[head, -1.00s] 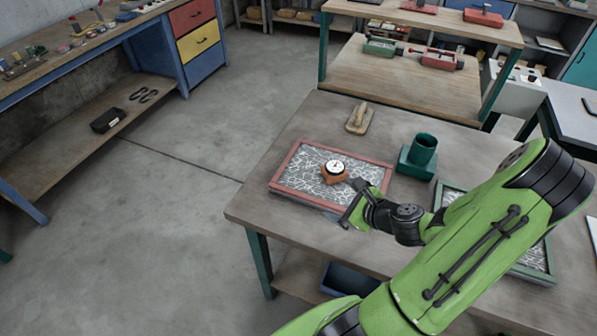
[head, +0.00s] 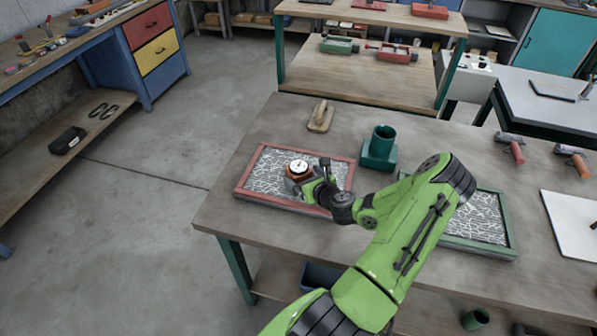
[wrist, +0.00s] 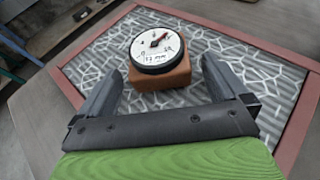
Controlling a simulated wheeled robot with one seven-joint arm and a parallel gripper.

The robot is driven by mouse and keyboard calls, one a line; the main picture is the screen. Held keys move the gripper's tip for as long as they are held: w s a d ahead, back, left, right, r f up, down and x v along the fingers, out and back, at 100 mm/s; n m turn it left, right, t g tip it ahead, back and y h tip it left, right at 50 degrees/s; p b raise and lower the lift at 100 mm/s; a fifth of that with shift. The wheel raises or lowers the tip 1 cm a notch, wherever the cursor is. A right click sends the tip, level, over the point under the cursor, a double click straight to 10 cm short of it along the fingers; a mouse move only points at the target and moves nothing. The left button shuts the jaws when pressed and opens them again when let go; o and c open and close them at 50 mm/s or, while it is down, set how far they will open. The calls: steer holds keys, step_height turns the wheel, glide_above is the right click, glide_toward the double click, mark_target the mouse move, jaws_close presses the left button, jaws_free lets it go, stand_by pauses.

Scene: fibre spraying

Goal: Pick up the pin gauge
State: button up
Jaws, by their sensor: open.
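The pin gauge (head: 298,169) has a round white dial with a black rim on an orange-brown block. It sits on the fibre-patterned panel in the red frame (head: 241,190), towards the right of the panel's middle. In the wrist view the gauge (wrist: 157,52) is upright, with its dial facing up. My gripper (wrist: 160,75) is open, one finger to the left and one to the right of the block, which lies just beyond and partly between the fingertips. I cannot tell whether a finger touches it. In the head view my gripper (head: 304,184) partly hides the gauge's near side.
A green-framed panel (head: 512,232) lies to the right under my arm. A green cup on a base (head: 378,150) and a wooden float (head: 321,117) stand behind. Red-handled tools (head: 516,150) and a white board (head: 575,225) are at the right. The table's front-left corner is bare.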

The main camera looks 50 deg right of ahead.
mark_target(299, 166)
steer(key=x, duration=0.4)
steer(key=shift+w, duration=0.1)
steer(key=shift+r, duration=0.1)
steer(key=shift+c, duration=1)
steer(key=c, duration=1.1)
step_height(299, 166, up, 18)
steer(key=p, duration=0.4)
steer(key=shift+p, duration=0.35)
